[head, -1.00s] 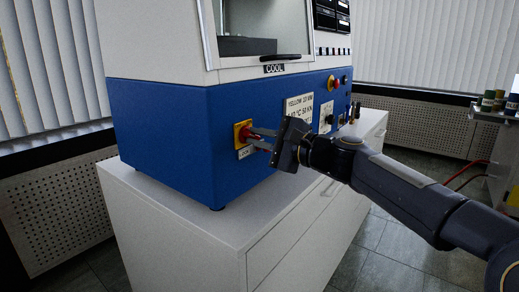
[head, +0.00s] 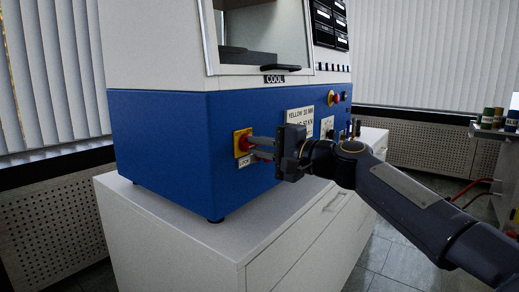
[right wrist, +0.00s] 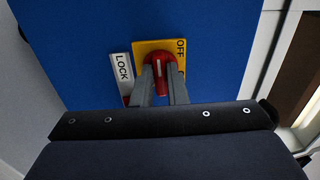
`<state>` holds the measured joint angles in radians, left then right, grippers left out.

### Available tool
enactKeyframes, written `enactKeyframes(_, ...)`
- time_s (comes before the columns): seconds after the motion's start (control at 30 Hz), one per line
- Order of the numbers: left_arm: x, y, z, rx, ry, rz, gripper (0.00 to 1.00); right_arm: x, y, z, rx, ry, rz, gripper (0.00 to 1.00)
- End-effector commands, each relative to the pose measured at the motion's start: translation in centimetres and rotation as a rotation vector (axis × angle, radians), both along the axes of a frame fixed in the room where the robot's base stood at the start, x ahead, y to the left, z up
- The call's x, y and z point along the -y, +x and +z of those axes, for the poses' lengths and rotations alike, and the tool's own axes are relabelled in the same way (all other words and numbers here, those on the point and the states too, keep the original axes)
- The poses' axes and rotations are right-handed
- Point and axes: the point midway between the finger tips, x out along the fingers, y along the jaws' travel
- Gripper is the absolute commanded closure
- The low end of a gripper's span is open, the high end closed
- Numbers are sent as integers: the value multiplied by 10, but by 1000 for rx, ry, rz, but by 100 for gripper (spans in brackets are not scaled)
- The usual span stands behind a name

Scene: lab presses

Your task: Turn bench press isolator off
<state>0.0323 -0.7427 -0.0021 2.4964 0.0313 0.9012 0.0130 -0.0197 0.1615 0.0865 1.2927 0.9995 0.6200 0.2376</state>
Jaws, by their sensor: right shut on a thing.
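The bench press (head: 160,140) has a blue lower body and stands on a white cabinet. Its isolator is a red rotary knob on a yellow plate (head: 239,141), low on the blue front. In the right wrist view the red knob (right wrist: 158,68) has a white mark pointing roughly up in the picture, and the yellow plate (right wrist: 146,46) shows "OFF" at its upper right. My right gripper (head: 260,147) is shut on the knob, its two grey fingers (right wrist: 161,84) on either side of it. The fingers hide part of the knob and plate. My left gripper is not in view.
A "LOCK" label (right wrist: 121,67) sits beside the plate. The white cabinet (head: 190,235) top sticks out below. A shelf with small jars (head: 490,118) is at far right.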

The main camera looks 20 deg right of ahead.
Motion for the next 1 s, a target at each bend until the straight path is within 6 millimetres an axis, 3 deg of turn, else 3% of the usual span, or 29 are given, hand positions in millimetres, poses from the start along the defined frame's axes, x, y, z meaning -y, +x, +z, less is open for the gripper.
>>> enactKeyframes(0.3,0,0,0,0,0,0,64,0,0,-1,0,-5,2,100)
enactKeyframes(0.33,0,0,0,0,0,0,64,0,0,-1,0,-5,2,86)
enactKeyframes(0.5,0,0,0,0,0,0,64,0,0,-1,0,-4,1,65)
enactKeyframes(0.8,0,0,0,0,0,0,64,2,-2,0,0,-2,0,65)
enactKeyframes(1.0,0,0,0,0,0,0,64,19,-23,0,1,-3,-4,65)
